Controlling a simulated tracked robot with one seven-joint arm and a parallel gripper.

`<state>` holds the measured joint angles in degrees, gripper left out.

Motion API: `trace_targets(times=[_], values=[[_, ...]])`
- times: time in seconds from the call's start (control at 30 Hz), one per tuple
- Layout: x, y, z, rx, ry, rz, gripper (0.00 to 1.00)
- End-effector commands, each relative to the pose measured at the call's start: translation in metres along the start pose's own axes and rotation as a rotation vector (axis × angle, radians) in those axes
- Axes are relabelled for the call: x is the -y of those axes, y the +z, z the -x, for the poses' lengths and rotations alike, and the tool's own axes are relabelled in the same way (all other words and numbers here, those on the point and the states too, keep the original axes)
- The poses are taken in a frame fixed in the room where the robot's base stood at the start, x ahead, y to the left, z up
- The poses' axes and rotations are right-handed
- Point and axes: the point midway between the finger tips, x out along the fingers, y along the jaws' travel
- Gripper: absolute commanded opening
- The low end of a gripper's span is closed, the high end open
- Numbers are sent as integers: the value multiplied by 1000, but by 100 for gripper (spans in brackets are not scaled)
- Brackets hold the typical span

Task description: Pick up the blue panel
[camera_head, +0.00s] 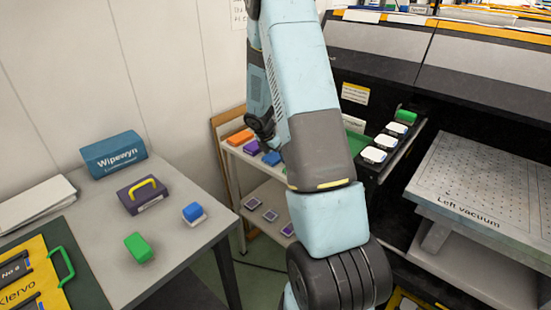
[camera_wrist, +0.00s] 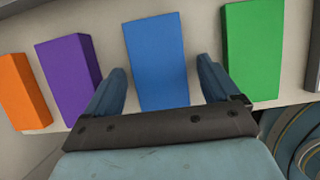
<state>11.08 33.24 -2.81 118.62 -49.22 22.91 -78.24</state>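The blue panel (camera_wrist: 156,50) is in the middle of the wrist view, standing on a pale shelf in a row with other coloured panels. My gripper (camera_wrist: 160,66) is open, with one finger to the left of the blue panel and one to the right. Gaps show between the fingers and the panel, the right one wider. In the head view the blue panel (camera_head: 271,158) shows small on the shelf, partly hidden by my arm.
A purple panel (camera_wrist: 68,75) and an orange panel (camera_wrist: 22,92) stand left of the blue one. A green panel (camera_wrist: 252,50) stands close to the right finger. In the head view, a table (camera_head: 95,235) at left holds a blue Wipewyn box (camera_head: 113,154) and other items.

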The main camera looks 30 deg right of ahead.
Motion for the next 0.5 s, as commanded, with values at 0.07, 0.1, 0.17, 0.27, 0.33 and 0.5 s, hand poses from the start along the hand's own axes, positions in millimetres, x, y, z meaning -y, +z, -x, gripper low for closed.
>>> trace_targets(times=[0.07,0.1,0.17,0.27,0.33,0.5], values=[[0,0,0,0,-1,0,75],[0,0,0,0,-1,0,71],[0,0,0,0,-1,0,66],[0,0,0,-1,-1,0,56],[0,0,0,-1,-1,0,49],[0,0,0,-1,-1,0,33]])
